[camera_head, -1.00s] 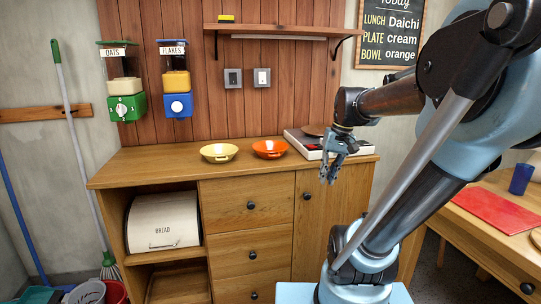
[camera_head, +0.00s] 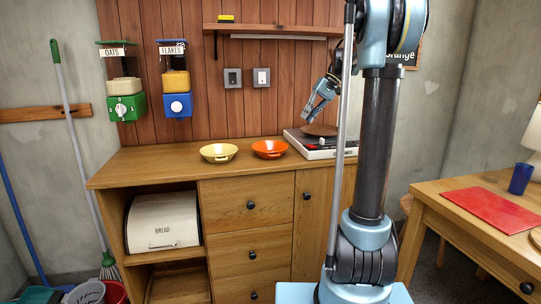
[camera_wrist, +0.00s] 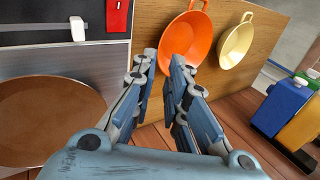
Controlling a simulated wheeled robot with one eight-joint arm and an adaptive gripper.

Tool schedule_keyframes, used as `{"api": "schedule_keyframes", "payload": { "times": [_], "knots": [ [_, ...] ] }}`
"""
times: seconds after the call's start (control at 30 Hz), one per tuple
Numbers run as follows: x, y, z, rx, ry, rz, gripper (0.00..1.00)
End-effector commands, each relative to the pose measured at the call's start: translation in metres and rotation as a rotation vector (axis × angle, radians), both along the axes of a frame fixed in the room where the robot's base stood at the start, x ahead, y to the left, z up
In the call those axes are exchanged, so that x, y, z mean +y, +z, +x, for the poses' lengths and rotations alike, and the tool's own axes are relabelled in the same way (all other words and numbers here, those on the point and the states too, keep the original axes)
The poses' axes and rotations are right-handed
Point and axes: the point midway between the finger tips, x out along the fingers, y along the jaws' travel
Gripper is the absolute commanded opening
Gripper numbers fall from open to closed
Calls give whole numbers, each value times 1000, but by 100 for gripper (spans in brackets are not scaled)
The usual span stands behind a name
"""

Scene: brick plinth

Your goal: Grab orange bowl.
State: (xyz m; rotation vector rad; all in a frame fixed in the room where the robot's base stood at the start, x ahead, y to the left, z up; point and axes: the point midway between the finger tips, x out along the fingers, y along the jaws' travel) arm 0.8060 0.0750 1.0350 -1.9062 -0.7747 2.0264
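The orange bowl (camera_head: 269,149) stands on the wooden cabinet top, just right of a yellow bowl (camera_head: 219,152). Both are shallow with small handles. In the wrist view the orange bowl (camera_wrist: 188,38) lies beyond my fingertips, with the yellow bowl (camera_wrist: 236,45) to its right. My gripper (camera_head: 308,119) is above the cabinet top, to the right of the orange bowl and higher than it. In the wrist view my gripper (camera_wrist: 168,65) has its fingers apart with nothing between them.
A shelf (camera_head: 270,30) is above. Oats (camera_head: 122,87) and flakes (camera_head: 175,82) dispensers hang on the wall at left. The cabinet top's (camera_head: 150,160) left part is clear.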

Motion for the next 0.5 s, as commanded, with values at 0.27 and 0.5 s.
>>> {"api": "schedule_keyframes", "payload": {
  "times": [0.27,0.5],
  "knots": [
    [7,-6,14,5,13,22,14],
    [30,-41,8,5,14,21,14]
  ]
}}
